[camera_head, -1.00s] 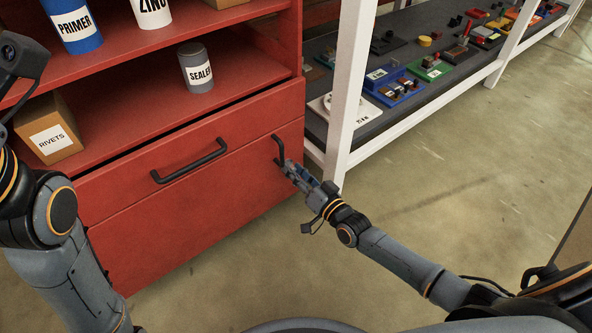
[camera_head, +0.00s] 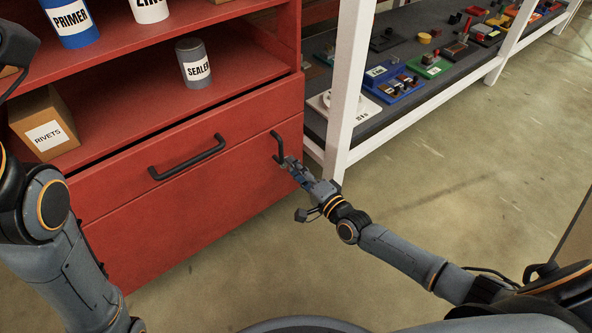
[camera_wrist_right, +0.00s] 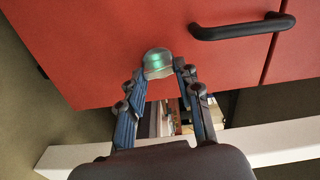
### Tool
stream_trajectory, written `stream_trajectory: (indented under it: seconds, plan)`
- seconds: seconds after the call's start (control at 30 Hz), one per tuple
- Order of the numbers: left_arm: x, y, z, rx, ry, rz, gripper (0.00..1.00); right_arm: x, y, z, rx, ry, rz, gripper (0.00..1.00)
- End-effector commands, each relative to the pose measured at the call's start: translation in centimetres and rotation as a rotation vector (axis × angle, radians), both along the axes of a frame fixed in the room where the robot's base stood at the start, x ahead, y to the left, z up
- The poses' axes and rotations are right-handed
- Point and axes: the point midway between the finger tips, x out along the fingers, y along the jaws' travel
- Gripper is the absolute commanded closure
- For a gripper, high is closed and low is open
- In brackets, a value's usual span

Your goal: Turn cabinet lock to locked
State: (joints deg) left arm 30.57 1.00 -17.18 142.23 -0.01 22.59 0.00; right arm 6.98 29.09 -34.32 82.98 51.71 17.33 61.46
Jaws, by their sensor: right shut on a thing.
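The red cabinet (camera_head: 190,215) stands in front of me, with a door below its drawer. The cabinet lock (camera_wrist_right: 157,62) is a rounded, greenish metal knob on the red door, seen in the right wrist view. My right gripper (camera_head: 288,163) is at the door's right side, just below the black vertical door handle (camera_head: 278,146). In the right wrist view its fingertips (camera_wrist_right: 160,70) are on both sides of the lock and shut on it. In the head view the gripper hides the lock.
The door handle (camera_wrist_right: 240,27) sticks out close to the right gripper. A drawer handle (camera_head: 188,158) is further left. A white shelf post (camera_head: 348,90) stands right of the cabinet. A rivets box (camera_head: 45,125) and sealer can (camera_head: 195,65) sit on the shelf. The floor at right is clear.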

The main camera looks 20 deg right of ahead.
Motion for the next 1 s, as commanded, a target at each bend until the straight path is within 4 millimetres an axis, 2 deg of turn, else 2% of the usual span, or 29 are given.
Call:
stream_trajectory:
  seconds: [0.3,0.83,0.87,0.93,1.0]
  plan:
    - [-0.42,-0.01,0.16,-0.001,-0.011,0.0,0.72,0.03,-0.09,-0.09,0.108,0.039,-0.001,0.98]
    - [-0.71,0.0,0.29,-0.001,-0.022,-0.001,0.72,0.02,-0.1,-0.08,0.128,0.048,-0.001,0.98]
    - [-0.72,0.0,0.28,-0.001,-0.023,-0.001,0.72,0.02,-0.09,-0.09,0.128,0.047,-0.001,0.6]
    - [-0.73,0.0,0.28,-0.001,-0.023,-0.001,0.72,0.02,-0.09,-0.09,0.128,0.047,-0.001,0.46]
    - [-0.74,0.01,0.28,-0.001,-0.023,-0.001,0.72,0.01,-0.07,-0.09,0.127,0.047,-0.001,0.43]
